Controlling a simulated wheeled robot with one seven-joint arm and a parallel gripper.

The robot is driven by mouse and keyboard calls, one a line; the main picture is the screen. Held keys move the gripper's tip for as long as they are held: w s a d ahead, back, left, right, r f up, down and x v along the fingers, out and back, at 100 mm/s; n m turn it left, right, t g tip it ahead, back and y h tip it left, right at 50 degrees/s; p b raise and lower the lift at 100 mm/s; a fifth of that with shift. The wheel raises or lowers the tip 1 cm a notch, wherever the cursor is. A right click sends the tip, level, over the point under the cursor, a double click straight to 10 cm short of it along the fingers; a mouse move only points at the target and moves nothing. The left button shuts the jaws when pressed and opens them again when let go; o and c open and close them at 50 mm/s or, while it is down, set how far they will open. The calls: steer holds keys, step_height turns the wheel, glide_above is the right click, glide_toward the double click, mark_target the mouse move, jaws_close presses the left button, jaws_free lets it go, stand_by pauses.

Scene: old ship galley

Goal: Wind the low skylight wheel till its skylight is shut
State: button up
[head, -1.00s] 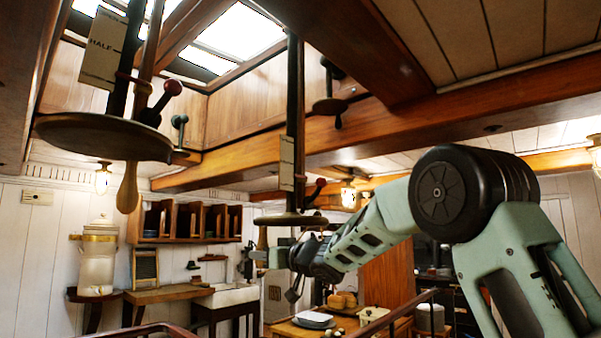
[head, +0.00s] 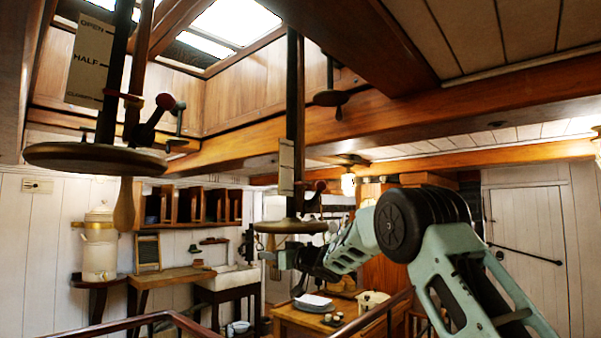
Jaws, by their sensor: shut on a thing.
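The low skylight wheel (head: 291,227) is a flat disc at the foot of a dark post (head: 293,110) in mid-view. A pale scale card (head: 286,168) and a small red-knobbed lever (head: 319,187) sit above it; the card's marks are too small to read. My gripper (head: 269,258) is shut on the wheel's hanging handle (head: 270,243), below the disc's left side. The fingers and lower handle are small and partly hidden. Bright skylight panes (head: 235,22) show at the top; I cannot tell which skylight this wheel works or how far open it is.
A nearer, larger wheel (head: 60,157) hangs at left, with a wooden handle (head: 124,205) and a card (head: 88,62) reading OPEN, HALF, CLOSED. A wooden railing (head: 150,321) crosses the bottom. A table (head: 285,318) with dishes stands below my arm. Ceiling beams run overhead.

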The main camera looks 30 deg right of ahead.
steer(key=shift+w+d, duration=0.15)
steer(key=shift+d, duration=0.5)
steer(key=s+d+b, duration=0.2)
steer(key=s+d, duration=0.7)
steer(key=s, duration=0.2)
steer(key=shift+d+f, duration=0.2)
steer(key=shift+d, duration=0.2)
steer(key=shift+s, duration=0.1)
steer(key=shift+s+a+f+b, duration=0.1)
steer(key=shift+s+a+b, duration=0.6)
steer(key=shift+s, duration=0.45)
steer(key=shift+s+a+b, duration=0.5)
steer(key=shift+s+a, duration=0.4)
steer(key=shift+s, duration=0.2)
steer(key=shift+a, duration=0.1)
